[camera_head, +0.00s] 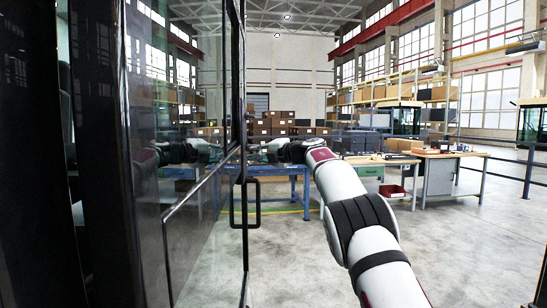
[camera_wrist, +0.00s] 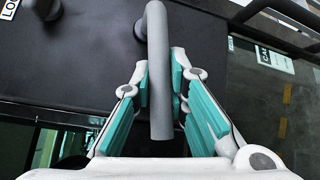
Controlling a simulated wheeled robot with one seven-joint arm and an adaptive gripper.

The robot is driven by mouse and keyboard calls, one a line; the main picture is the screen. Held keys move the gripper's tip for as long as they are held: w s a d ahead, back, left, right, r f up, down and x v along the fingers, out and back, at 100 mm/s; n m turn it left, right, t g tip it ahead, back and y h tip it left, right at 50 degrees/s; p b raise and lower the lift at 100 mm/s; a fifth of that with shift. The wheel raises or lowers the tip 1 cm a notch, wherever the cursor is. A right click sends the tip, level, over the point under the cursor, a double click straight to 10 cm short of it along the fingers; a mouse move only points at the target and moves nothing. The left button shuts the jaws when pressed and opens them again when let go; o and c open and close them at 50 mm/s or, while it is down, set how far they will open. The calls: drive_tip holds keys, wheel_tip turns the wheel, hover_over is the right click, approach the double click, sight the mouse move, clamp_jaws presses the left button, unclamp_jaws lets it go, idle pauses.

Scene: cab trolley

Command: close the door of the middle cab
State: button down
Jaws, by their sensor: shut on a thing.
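The cab door (camera_head: 185,200), a tall glass panel in a dark frame, fills the left of the head view and stands open beside the dark cab body (camera_head: 88,60). A black loop handle (camera_head: 257,203) shows at its edge. My gripper (camera_head: 268,153) reaches the door's edge from the right, above that loop; its fingertips are unclear there. In the wrist view my gripper (camera_wrist: 162,88) has its teal-padded fingers on both sides of a grey bar handle (camera_wrist: 157,70) and is shut on it. The handle stands off a dark panel (camera_wrist: 90,60). I cannot tell which cab this is.
A blue-framed table (camera_head: 285,172) stands behind my gripper. A workbench (camera_head: 440,160) with a red bin (camera_head: 390,190) stands at the right. A dark railing (camera_head: 530,165) runs along the far right. The concrete floor (camera_head: 460,250) at the lower right is clear.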

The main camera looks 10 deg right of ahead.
drive_tip(key=shift+w+a+f, duration=0.2)
drive_tip(key=shift+a, duration=0.4)
drive_tip(key=shift+w+a+f, duration=0.15)
drive_tip(key=shift+a, duration=0.45)
drive_tip(key=c, duration=1.6)
unclamp_jaws()
drive_tip(key=shift+c, duration=0.2)
drive_tip(key=shift+o, duration=0.4)
drive_tip(key=shift+r, duration=0.1)
drive_tip(key=shift+s+r, duration=0.1)
drive_tip(key=shift+r, duration=0.05)
drive_tip(key=v, duration=0.2)
drive_tip(key=shift+s+d, duration=0.25)
drive_tip(key=shift+s, duration=0.05)
drive_tip(key=v, duration=0.9)
